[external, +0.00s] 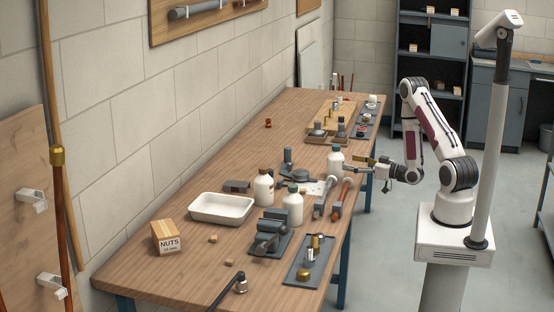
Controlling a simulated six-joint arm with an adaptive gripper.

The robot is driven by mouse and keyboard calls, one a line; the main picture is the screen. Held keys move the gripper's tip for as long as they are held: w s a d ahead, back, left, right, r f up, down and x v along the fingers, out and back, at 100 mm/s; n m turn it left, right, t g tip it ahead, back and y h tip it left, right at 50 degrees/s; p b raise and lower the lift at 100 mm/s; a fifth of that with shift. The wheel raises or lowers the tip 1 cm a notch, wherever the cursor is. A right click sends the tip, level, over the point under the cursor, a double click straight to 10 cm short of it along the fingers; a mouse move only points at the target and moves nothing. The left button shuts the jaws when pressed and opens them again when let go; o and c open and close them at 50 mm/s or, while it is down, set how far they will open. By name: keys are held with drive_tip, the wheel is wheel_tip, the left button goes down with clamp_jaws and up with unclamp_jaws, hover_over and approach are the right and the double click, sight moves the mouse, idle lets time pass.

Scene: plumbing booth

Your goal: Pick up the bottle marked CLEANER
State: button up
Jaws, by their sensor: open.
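Three white bottles with dark caps stand upright on the wooden workbench (170,262). One bottle (335,161) is farther back near the right edge. A second bottle (263,189) is by the white tray, and a third bottle (293,207) stands in front of it to the right. Their labels are too small to read, so I cannot tell which says CLEANER. My gripper (358,164) is open, low over the bench's right edge, pointing left at the farther bottle. Its fingertips are close to that bottle; I cannot tell whether they touch it.
A white tray (221,209) and a NUTS box (166,237) are at the left. Dark mats with tools and brass fittings (304,274) lie in front. Several tools (338,200) lie just before the farther bottle. The bench's back left is mostly clear.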

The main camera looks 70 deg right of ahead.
sight(336, 159)
drive_tip(key=shift+w, duration=0.1)
drive_tip(key=shift+x, duration=1.25)
drive_tip(key=shift+w, duration=0.1)
drive_tip(key=shift+x, duration=2.5)
drive_tip(key=shift+d+f, duration=0.15)
drive_tip(key=c, duration=1.7)
drive_tip(key=shift+c, duration=0.3)
